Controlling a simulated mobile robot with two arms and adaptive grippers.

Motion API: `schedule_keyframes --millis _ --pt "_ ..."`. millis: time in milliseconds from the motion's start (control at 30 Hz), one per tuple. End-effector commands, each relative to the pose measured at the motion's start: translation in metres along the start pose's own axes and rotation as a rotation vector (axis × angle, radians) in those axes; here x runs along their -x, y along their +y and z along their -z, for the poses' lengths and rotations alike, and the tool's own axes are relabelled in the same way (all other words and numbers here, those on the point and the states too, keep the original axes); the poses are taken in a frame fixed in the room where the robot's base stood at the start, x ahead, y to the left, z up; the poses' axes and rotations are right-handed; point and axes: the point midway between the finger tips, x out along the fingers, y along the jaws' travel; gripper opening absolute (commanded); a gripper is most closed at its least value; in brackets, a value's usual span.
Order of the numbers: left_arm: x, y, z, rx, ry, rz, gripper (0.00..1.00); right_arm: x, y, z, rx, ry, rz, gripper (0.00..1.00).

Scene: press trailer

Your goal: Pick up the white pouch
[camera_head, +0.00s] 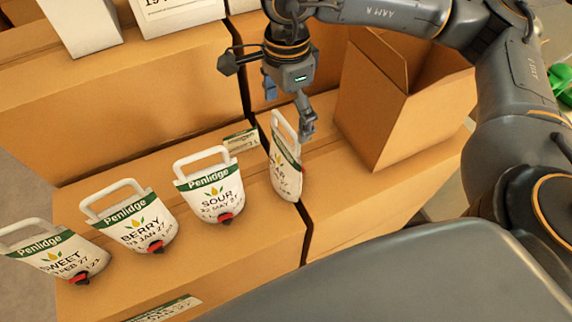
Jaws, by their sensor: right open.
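Several white pouches with handles, green "Penlidge" bands and red caps sit on the cardboard boxes: SWEET (60,256), BERRY (138,229) and SOUR (211,198). The rightmost pouch (286,178) is turned nearly edge-on, and its flavour name is only partly readable. My right gripper (288,115) is open over this pouch's handle. One finger is to the left above the handle, the other close by its right side; I cannot tell if they touch. My left gripper is out of view.
An open cardboard box (388,118) stands just right of my right gripper. Taller cardboard boxes (120,105) form a wall behind the pouches, with white cartons (82,24) on top. A green object (562,82) is at the far right.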

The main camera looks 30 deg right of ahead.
Motion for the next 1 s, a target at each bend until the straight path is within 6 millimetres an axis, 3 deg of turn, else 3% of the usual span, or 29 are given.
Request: schedule_keyframes --millis 33,133,300,500,833,1000 --pt "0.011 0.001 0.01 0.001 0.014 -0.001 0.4 -0.004 0.001 -0.001 0.0 0.002 -0.007 1.0" --pt "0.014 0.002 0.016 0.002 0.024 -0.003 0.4 -0.021 0.001 -0.001 -0.001 0.002 -0.005 1.0" --pt "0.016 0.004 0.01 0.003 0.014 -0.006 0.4 -0.034 0.001 -0.001 0.0 0.001 -0.002 1.0" --pt "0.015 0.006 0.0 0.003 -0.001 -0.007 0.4 -0.035 0.0 -0.002 0.0 0.0 -0.001 1.0" --pt "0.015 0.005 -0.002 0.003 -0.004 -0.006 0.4 -0.035 0.001 -0.002 0.0 0.0 -0.002 0.33" --pt "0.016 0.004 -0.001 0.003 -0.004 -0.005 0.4 -0.033 0.0 -0.002 0.0 -0.001 0.002 0.3"
